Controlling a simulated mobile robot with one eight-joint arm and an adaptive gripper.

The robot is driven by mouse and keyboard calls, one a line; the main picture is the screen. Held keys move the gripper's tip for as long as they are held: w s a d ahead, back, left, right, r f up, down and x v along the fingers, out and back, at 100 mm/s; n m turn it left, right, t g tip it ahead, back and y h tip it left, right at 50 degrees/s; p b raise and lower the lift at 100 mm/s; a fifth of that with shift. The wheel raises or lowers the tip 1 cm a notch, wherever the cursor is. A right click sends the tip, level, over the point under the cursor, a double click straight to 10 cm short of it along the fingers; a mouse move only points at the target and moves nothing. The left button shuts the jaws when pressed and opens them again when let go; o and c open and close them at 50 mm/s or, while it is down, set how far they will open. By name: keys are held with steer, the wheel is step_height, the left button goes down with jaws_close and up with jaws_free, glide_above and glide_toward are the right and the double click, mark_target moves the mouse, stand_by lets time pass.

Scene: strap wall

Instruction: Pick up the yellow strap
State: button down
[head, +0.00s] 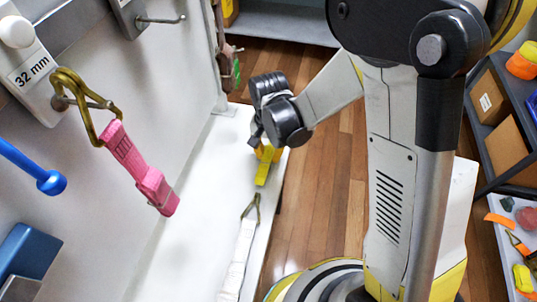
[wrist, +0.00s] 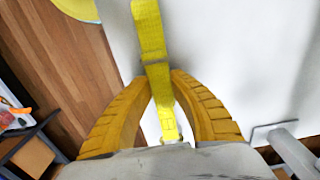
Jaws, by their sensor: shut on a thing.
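The yellow strap (wrist: 150,28) runs from the top of the wrist view down between the two fingers of my gripper (wrist: 161,78). My gripper's ribbed yellow fingers converge on the strap and are shut on it. Part of the strap also shows between the fingers, towards the palm. In the head view my gripper (head: 266,152) is over the white ledge, and a short yellow end of the strap (head: 262,176) shows below it. My wrist hides the rest of the strap there.
A pink strap (head: 137,165) hangs from a wall hook at left. A white strap (head: 239,258) with a metal hook lies on the white ledge (head: 190,215). A blue peg (head: 35,170) juts from the wall. Shelves with boxes (head: 505,145) stand at right. Wooden floor (head: 325,190) is open between.

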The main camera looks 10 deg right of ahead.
steer(key=r+p, duration=0.1)
steer(key=r, duration=0.2)
steer(key=d+r+p, duration=0.1)
steer(key=shift+s+r+p, duration=0.2)
steer(key=shift+r+p, duration=0.1)
steer(key=shift+r, duration=0.1)
steer(key=s+d+r+p, duration=0.3)
steer(key=d+r, duration=0.3)
steer(key=d, duration=0.4)
steer(key=shift+s, duration=0.35)
